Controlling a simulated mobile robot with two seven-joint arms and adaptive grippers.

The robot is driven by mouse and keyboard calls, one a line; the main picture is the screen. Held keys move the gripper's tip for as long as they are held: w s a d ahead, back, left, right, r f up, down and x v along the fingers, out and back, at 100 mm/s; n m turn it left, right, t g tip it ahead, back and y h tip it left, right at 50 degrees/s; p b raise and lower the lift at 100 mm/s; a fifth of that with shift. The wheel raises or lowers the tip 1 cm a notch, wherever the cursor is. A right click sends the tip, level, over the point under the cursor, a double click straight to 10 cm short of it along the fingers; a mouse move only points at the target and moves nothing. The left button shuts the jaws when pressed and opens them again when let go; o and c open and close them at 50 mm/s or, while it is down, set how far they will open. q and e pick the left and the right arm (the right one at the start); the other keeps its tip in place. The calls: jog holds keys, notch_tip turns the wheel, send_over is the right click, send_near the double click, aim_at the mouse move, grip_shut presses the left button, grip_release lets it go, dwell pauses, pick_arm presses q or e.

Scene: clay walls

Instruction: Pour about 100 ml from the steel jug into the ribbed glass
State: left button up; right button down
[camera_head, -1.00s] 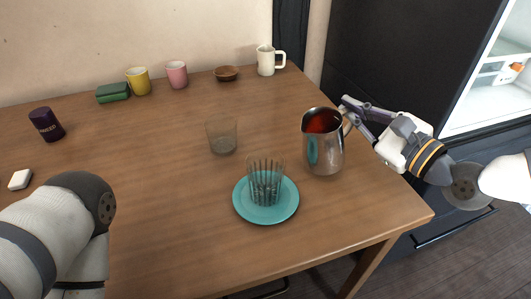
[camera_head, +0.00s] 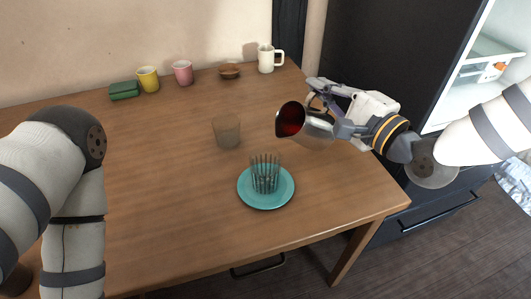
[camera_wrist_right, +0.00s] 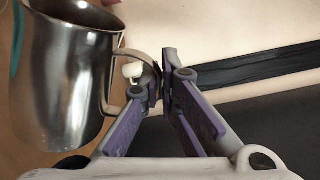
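The steel jug (camera_head: 318,130) is in the air to the right of and higher than the ribbed glass, tipped to the left with its mouth toward it. Dark red liquid (camera_head: 290,120) shows inside the jug. The ribbed glass (camera_head: 265,172) stands upright on a teal saucer (camera_head: 266,202); I see no red liquid in it. My right gripper (camera_head: 318,92) is shut on the jug's handle. The right wrist view shows the fingers (camera_wrist_right: 160,82) at the handle beside the jug body (camera_wrist_right: 62,75). My left arm shows at the left, but its gripper is out of view.
A plain clear tumbler (camera_head: 226,132) stands behind and left of the ribbed glass. The table's front right is clear.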

aim_at(308, 101)
jog(key=shift+s+a+n, duration=0.15)
jog(key=shift+a+n, duration=0.05)
jog(key=shift+n, duration=0.1)
jog(key=shift+a+r, duration=0.1)
jog(key=shift+r, duration=0.25)
jog(key=shift+s+a+f+n, duration=0.2)
jog(key=shift+f+n, duration=0.15)
jog(key=shift+n, duration=0.15)
jog(key=shift+a+r, duration=0.1)
jog(key=shift+r, duration=0.15)
jog(key=shift+f+n, duration=0.2)
jog(key=shift+n, duration=0.1)
pick_arm(q)
jog(key=shift+w+r, duration=0.1)
pick_arm(e)
jog(key=shift+s+a+r, duration=0.1)
jog(key=shift+a, duration=0.1)
pick_arm(q)
jog(key=shift+w+r, duration=0.15)
pick_arm(e)
jog(key=shift+s+a+r+n, duration=0.35)
jog(key=shift+a+r+n, duration=0.15)
jog(key=shift+n, duration=0.4)
